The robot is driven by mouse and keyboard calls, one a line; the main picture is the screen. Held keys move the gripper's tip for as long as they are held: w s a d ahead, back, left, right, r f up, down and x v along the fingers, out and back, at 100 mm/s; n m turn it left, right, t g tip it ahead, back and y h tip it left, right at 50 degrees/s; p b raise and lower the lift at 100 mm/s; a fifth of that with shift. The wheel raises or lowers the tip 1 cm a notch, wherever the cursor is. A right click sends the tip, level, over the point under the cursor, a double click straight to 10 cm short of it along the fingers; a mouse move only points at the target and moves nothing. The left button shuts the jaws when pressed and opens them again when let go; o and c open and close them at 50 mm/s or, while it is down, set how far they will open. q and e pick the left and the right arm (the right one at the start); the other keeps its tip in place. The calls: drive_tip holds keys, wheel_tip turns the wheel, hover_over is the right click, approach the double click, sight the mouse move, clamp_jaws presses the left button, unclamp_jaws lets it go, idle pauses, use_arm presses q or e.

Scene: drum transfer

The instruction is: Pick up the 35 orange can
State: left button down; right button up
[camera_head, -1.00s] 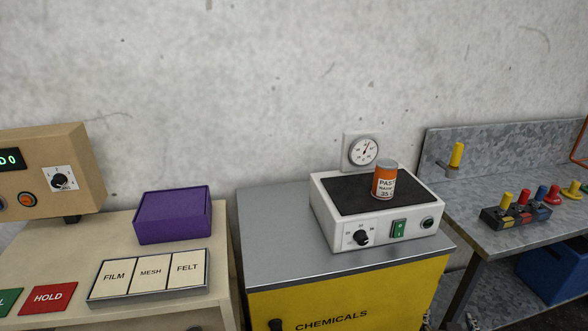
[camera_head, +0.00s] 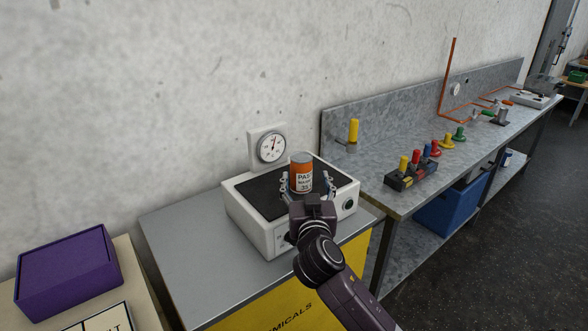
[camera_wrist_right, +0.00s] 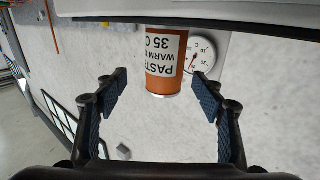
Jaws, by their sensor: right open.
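The orange can (camera_head: 300,168) has a white label reading "PAST...", "WARM" and "35". It stands upright on the black top of a white warming plate (camera_head: 246,222). My right gripper (camera_head: 308,186) is at the near side of the can, with its fingers spread to either side of it. In the right wrist view, the can (camera_wrist_right: 166,62) appears upside down, centred between the open fingers (camera_wrist_right: 160,92) and a little ahead of their tips. Nothing is between the pads. My left gripper is not in view.
The plate stands on a grey-topped yellow chemicals cabinet (camera_head: 185,245). A purple box (camera_head: 66,272) is at the lower left. To the right, a metal bench holds a block with coloured plugs (camera_head: 412,175).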

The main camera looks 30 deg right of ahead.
sight(302, 172)
drive_tip(key=shift+w+d+r, duration=0.15)
drive_tip(key=shift+w+r, duration=0.1)
drive_tip(key=shift+w+d+r+p, duration=0.1)
drive_tip(key=shift+w+r+p, duration=0.05)
drive_tip(key=shift+w+p, duration=0.3)
drive_tip(key=shift+w+d+r+p, duration=0.1)
drive_tip(key=shift+w+p, duration=0.3)
drive_tip(key=shift+w, duration=0.05)
drive_tip(key=x, duration=0.1)
drive_tip(key=p+x, duration=0.1)
drive_tip(key=shift+w+d+f, duration=0.1)
drive_tip(key=shift+w+f, duration=0.15)
drive_tip(key=shift+w, duration=0.1)
drive_tip(key=shift+w+d, duration=0.2)
drive_tip(key=shift+w, duration=0.1)
drive_tip(key=shift+w+f, duration=0.1)
drive_tip(key=shift+w, duration=0.1)
drive_tip(key=c, duration=1.2)
clamp_jaws()
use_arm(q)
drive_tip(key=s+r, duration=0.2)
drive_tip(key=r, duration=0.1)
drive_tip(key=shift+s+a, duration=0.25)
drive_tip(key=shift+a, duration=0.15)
